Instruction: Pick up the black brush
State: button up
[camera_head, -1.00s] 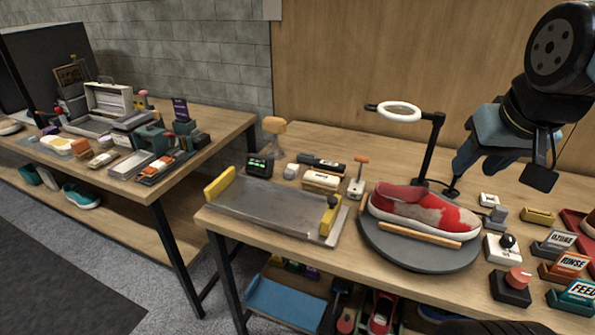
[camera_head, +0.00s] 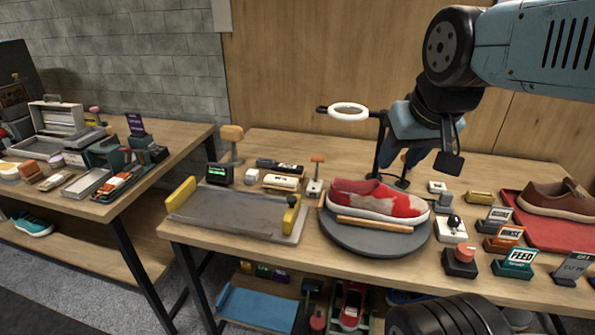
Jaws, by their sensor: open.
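A dark block with a small pale label, which looks like the black brush (camera_head: 291,170), lies at the back of the near bench, left of the ring lamp. A white block (camera_head: 280,183) lies just in front of it. Its bristles cannot be made out. My gripper (camera_head: 400,160) is open and empty, pointing down at the right of the ring lamp, behind the red and white sneaker (camera_head: 375,199). It is well to the right of the black brush and apart from it. The lamp post partly hides its fingers.
The ring lamp (camera_head: 348,111) stands between my gripper and the brush. The sneaker rests on a round turntable (camera_head: 372,241). A metal tray (camera_head: 240,211) with yellow ends lies to the left.

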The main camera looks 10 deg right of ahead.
aim_at(298, 171)
jog(key=k, duration=0.35)
jog(key=u, duration=0.4)
jog(key=i, duration=0.5)
jog(key=u, duration=0.4)
jog(key=k, duration=1.25)
jog(key=u, duration=0.65)
jog(key=i, duration=1.9)
jog(key=z, duration=1.1)
jog(key=i, duration=0.4)
jog(key=z, duration=0.3)
